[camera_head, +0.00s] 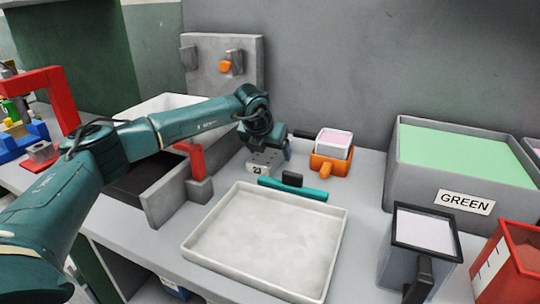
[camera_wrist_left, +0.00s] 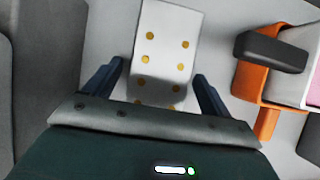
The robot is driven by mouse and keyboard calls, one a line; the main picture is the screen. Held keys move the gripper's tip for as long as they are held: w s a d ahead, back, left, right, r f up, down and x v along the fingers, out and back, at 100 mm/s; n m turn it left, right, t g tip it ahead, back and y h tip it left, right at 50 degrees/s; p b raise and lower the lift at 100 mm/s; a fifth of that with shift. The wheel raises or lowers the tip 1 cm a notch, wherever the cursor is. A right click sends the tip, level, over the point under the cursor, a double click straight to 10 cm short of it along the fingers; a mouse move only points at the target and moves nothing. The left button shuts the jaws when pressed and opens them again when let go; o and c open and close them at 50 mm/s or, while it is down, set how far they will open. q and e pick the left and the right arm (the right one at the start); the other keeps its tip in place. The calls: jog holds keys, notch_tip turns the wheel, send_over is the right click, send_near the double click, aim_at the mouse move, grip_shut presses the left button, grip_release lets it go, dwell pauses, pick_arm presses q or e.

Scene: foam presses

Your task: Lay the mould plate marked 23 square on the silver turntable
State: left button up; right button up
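The mould plate marked 23 (camera_head: 262,168) is a light grey block with a dark number on its front. It rests on the bench behind the white tray. In the left wrist view the plate (camera_wrist_left: 165,45) shows a pale face with several gold dots. My left gripper (camera_head: 272,150) is at the plate from above. In the wrist view its two dark fingers (camera_wrist_left: 158,70) are spread, one on each side of the plate, with visible gaps. The gripper's body hides the plate's near end. I cannot make out a silver turntable for certain. My right gripper is out of view.
A white-rimmed tray (camera_head: 265,240) fills the bench front, with a teal-and-black tool (camera_head: 293,187) at its back edge. An orange holder (camera_head: 328,165) with a pink-filled cup stands close right of the plate. A grey bin (camera_head: 168,205) is left; the GREEN bin (camera_head: 397,165) is right.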

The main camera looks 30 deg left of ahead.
pick_arm(q)
jog(key=shift+r, duration=0.1)
jog(key=c, duration=1.4)
